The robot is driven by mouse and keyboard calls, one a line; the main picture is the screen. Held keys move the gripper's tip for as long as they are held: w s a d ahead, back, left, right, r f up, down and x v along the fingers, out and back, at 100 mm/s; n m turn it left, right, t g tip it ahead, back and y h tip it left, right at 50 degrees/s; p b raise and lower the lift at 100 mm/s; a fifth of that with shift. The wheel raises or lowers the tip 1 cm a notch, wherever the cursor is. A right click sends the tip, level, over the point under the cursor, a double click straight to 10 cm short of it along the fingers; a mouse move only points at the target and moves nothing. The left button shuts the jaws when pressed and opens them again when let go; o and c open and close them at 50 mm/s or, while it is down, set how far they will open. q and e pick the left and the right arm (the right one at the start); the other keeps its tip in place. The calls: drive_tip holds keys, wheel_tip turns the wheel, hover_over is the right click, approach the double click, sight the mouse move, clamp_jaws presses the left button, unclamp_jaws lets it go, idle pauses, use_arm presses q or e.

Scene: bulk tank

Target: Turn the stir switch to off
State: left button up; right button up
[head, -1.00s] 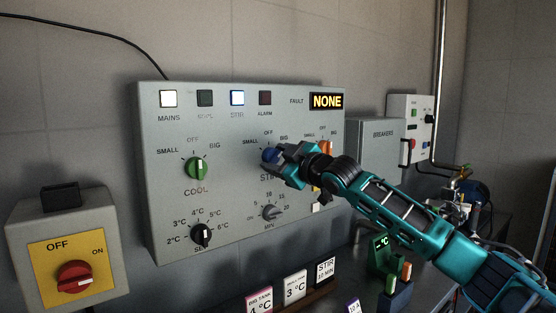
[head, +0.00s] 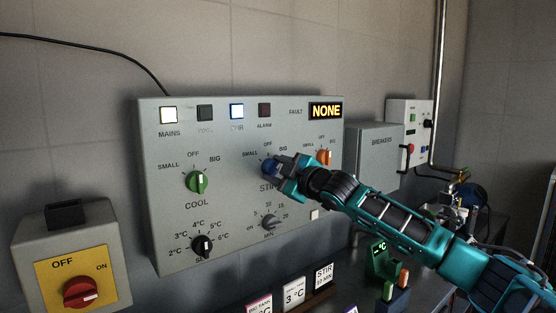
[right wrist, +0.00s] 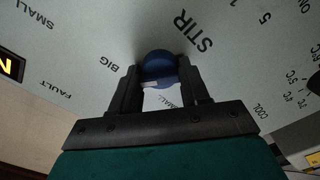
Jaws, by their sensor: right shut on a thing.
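The blue stir switch (head: 268,167) is on the grey control panel (head: 225,230), above the STIR label. My right gripper (head: 274,167) reaches it from the right and is shut on it. In the right wrist view the blue knob (right wrist: 158,68) sits between the two dark fingers (right wrist: 158,88). Its pointer is largely hidden by the gripper, so its setting cannot be read clearly. My left gripper is not in view.
Left of it is the green cool knob (head: 196,182), and right is an orange knob (head: 324,158). Below are a timer dial (head: 269,223) and a temperature dial (head: 203,246). A red main switch (head: 80,291) is at lower left. Cards stand on the bench below.

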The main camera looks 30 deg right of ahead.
drive_tip(key=n+p, duration=0.1)
drive_tip(key=p, duration=0.1)
drive_tip(key=n+p, duration=0.1)
drive_tip(key=n, duration=0.1)
drive_tip(key=shift+r+n+p, duration=0.25)
drive_tip(key=shift+n+p, duration=0.05)
drive_tip(key=shift+p, duration=0.1)
drive_tip(key=shift+n, duration=0.4)
drive_tip(key=shift+f+n+p, duration=0.15)
drive_tip(key=shift+n+p, duration=0.3)
drive_tip(key=shift+n, duration=0.95)
drive_tip(key=o, duration=1)
drive_tip(key=shift+o, duration=0.2)
drive_tip(key=shift+f, duration=0.1)
